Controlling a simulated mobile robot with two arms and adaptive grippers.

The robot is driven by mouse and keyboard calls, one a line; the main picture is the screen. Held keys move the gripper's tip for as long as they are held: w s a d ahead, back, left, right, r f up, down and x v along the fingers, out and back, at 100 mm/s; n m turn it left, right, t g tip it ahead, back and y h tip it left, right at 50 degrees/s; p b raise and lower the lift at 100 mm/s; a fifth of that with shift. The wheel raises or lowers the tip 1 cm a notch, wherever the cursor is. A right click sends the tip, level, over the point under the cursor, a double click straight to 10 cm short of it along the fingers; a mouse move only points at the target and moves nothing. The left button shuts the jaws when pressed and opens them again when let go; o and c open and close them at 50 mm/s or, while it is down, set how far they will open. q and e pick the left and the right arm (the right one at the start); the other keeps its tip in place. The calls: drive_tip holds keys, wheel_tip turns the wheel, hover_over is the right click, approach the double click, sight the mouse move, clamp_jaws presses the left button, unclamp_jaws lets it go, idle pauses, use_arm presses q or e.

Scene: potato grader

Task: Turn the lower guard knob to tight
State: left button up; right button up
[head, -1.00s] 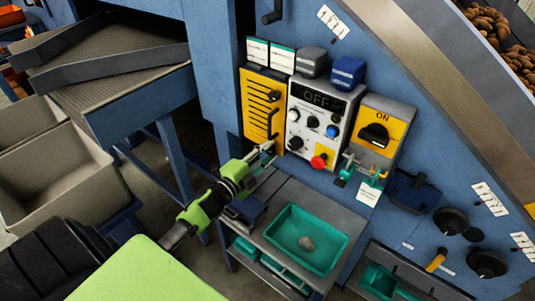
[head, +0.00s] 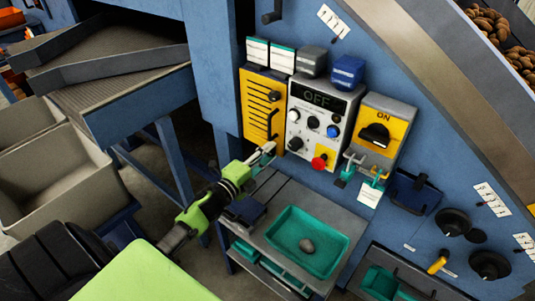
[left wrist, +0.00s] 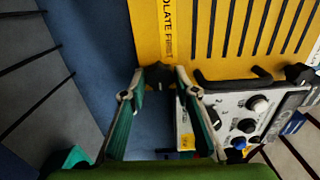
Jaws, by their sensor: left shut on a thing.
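The yellow slotted guard (head: 263,108) is on the blue machine wall, left of the control panel. Its upper knob (head: 274,96) is black and sits at the right edge; it also shows in the left wrist view (left wrist: 298,75). The lower guard knob (left wrist: 158,75) is dark and sits at the guard's lower edge. My left gripper (head: 266,150) reaches up to it from the lower left. In the left wrist view its fingertips (left wrist: 160,77) are shut on this knob, one on each side. In the head view the gripper mostly hides the knob. My right gripper is out of view.
The control panel (head: 310,125) with dials, a red button and an "OFF" display is close to the right. A yellow "ON" switch box (head: 383,125) is beyond it. A shelf with a green tray (head: 308,240) is below. Grey bins (head: 55,180) stand at left.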

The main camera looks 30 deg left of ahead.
use_arm(q)
drive_tip(key=o, duration=1.1)
drive_tip(key=shift+s, duration=0.1)
drive_tip(key=s, duration=1.1)
drive_tip(key=shift+s+a, duration=0.4)
drive_tip(key=shift+a, duration=0.05)
